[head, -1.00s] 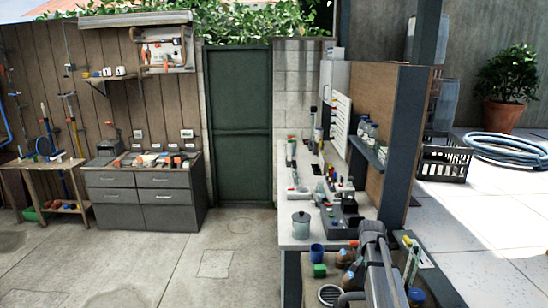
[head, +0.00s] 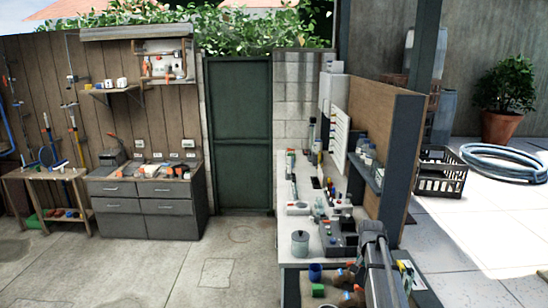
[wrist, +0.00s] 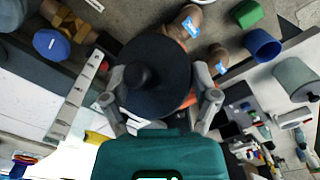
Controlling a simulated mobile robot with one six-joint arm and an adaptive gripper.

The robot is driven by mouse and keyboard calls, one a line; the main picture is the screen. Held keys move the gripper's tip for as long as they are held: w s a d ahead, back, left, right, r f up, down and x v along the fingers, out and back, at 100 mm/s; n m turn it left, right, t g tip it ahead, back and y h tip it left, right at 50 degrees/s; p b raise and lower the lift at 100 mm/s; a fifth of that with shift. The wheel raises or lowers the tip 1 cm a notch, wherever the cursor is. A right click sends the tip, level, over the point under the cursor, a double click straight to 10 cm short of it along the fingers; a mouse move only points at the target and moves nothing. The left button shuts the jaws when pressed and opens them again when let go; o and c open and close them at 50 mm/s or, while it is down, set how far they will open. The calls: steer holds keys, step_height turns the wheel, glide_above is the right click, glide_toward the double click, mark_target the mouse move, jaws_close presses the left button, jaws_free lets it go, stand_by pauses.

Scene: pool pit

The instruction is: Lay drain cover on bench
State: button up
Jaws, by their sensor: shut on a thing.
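My gripper (wrist: 158,88) is shut on a dark round disc with a central knob (wrist: 152,50), which looks like the drain cover. The fingers sit on either side of it in the wrist view. The disc hides what lies directly beyond it. In the head view my gripper and the disc cannot be made out. A long light-topped bench (head: 295,243) runs along the right-hand partition. A grey drawer bench (head: 147,215) stands by the wooden fence; which bench is meant is not clear.
Near the long bench's front end are a blue cup (head: 315,272), a green piece (head: 319,290) and brown fittings (wrist: 185,24). A lidded pot (head: 300,244) stands on the bench, with several tools behind. A side table (head: 45,175) is at left. The concrete floor (head: 190,265) is clear.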

steer(key=shift+r+p, duration=1.2)
steer(key=shift+r, duration=0.3)
step_height(320, 180, down, 14)
steer(key=b, duration=1.4)
steer(key=shift+f, duration=0.2)
steer(key=shift+r, duration=0.15)
step_height(320, 180, up, 14)
steer(key=p, duration=1.4)
step_height(320, 180, down, 14)
steer(key=b, duration=1.4)
stand_by(1.5)
